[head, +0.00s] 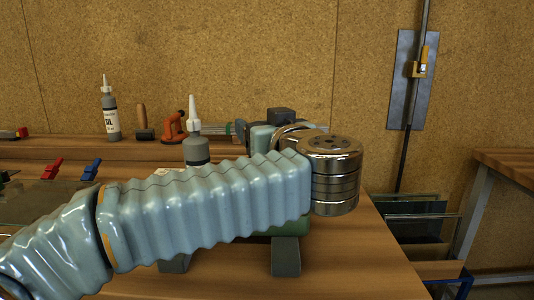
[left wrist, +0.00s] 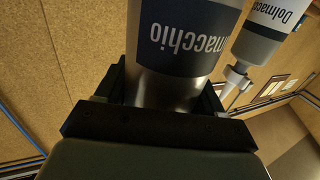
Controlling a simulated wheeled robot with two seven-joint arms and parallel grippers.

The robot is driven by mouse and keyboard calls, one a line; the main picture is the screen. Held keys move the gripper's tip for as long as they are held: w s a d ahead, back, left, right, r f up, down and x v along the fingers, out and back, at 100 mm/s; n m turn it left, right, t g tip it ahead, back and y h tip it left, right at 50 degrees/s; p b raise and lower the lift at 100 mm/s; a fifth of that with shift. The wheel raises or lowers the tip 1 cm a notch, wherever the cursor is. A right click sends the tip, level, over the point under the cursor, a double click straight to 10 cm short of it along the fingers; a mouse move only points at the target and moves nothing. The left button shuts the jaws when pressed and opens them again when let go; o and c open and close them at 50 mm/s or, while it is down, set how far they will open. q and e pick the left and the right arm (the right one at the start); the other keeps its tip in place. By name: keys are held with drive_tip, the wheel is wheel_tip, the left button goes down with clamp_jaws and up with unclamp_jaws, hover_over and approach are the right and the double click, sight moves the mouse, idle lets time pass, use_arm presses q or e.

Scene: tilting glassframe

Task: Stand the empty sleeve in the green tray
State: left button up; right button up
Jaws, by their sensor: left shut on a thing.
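My left gripper (left wrist: 163,92) is shut on a grey sleeve (left wrist: 175,35) with a dark label reading "macchio" upside down in the left wrist view. The sleeve's far end is cut off by the frame. A second grey cartridge (left wrist: 270,35) with a white nozzle is beside it. In the head view a grey cartridge (head: 196,149) with a white nozzle stands upright behind my left arm. My left forearm hides most of the gripper area. A green edge (head: 292,227), possibly the green tray, shows below the arm; most of it is hidden. My right gripper is not in view.
A dark grey block (head: 286,256) is at the bench front. An oil bottle (head: 110,115), a mallet (head: 144,125) and an orange tool (head: 174,129) are at the back. Red (head: 52,169) and blue (head: 91,170) clamps are left. The front-right bench top (head: 350,265) is clear.

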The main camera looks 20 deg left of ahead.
use_arm(q)
drive_tip(key=f, duration=0.1)
drive_tip(key=w+f, duration=0.1)
drive_tip(key=f, duration=0.1)
drive_tip(key=w+f, duration=0.1)
drive_tip(key=f, duration=0.1)
drive_tip(key=shift+d+f, duration=0.2)
drive_tip(key=shift+f, duration=0.05)
drive_tip(key=shift+f, duration=0.15)
drive_tip(key=o, duration=1.4)
drive_tip(key=shift+o, duration=0.2)
drive_tip(key=shift+s+d, duration=0.15)
drive_tip(key=b+v, duration=0.1)
drive_tip(key=v, duration=1)
drive_tip(key=shift+s+d, duration=0.2)
drive_tip(key=shift+d, duration=0.05)
